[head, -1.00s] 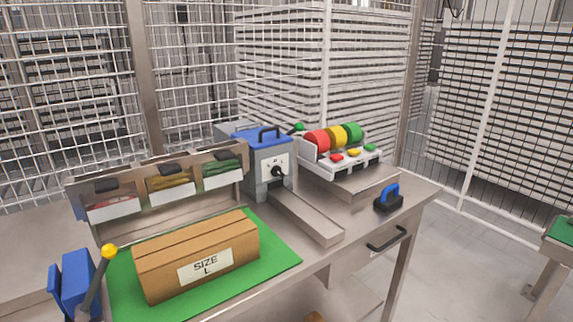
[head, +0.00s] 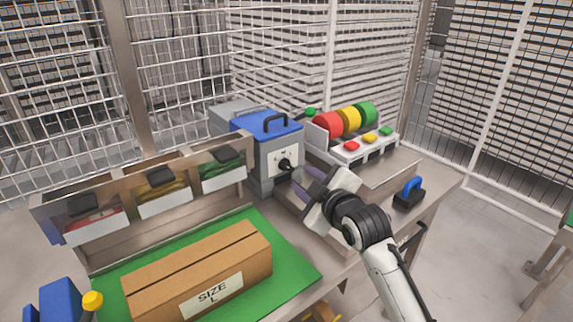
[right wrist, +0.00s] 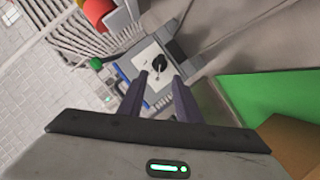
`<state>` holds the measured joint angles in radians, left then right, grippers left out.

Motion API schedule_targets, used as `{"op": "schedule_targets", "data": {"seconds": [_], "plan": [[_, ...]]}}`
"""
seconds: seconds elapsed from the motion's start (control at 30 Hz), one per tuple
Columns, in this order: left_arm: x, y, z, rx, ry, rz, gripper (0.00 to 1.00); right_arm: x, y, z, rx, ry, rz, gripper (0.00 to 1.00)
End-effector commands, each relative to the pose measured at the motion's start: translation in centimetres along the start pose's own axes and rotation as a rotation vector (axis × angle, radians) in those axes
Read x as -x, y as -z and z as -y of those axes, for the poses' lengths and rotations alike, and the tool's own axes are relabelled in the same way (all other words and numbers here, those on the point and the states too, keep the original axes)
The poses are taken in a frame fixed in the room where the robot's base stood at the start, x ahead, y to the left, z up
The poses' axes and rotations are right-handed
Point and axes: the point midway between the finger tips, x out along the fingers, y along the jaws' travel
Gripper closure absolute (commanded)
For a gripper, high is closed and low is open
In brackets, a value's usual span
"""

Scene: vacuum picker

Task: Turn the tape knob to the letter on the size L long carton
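The long carton (head: 180,275) lies on the green mat (head: 300,265) with a white label reading "SIZE L". The blue and grey tape machine (head: 262,150) stands behind it, with a white dial plate and a black tape knob (head: 285,164) on its front. The knob also shows in the right wrist view (right wrist: 159,63); the dial letters are too small to read. My right gripper (head: 297,180) points at the dial, just in front of the knob. In the right wrist view its two fingers (right wrist: 161,78) are apart with a gap between them, and the knob lies beyond the tips. My left gripper is out of view.
Red, yellow and green tape rolls (head: 348,118) stand in a rack with coloured buttons right of the machine. A blue-handled tool (head: 409,192) lies near the right edge. Bins (head: 163,190) line the left back. A yellow-knobbed lever (head: 92,301) stands front left.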

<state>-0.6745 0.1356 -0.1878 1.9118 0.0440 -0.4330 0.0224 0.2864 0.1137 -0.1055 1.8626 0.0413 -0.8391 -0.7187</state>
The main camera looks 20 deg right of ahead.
Motion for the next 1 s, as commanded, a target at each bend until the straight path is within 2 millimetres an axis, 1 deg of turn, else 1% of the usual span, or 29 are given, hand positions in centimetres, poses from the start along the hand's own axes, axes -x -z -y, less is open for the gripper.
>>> {"op": "schedule_targets", "data": {"seconds": [0.23, 0.4, 0.5, 0.7, 0.83, 1.0], "plan": [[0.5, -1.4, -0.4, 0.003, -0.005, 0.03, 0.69, -4.2, 0.1, 0.0, -0.003, 0.002, 0.001, 0.69], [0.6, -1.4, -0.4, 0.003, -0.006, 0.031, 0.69, -6.9, 0.1, 0.0, -0.003, 0.002, 0.001, 0.69], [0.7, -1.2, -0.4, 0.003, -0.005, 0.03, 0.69, -8.0, 0.1, 0.0, -0.002, 0.002, 0.001, 0.69], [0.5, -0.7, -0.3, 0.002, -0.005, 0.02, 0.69, -9.2, 0.0, 0.0, -0.002, 0.001, 0.001, 0.69], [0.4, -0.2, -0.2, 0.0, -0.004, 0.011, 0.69, -9.3, 0.0, 0.0, -0.001, 0.0, 0.0, 0.69], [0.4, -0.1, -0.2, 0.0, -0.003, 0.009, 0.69, -9.3, 0.0, 0.1, -0.001, 0.001, 0.0, 0.69]]}}
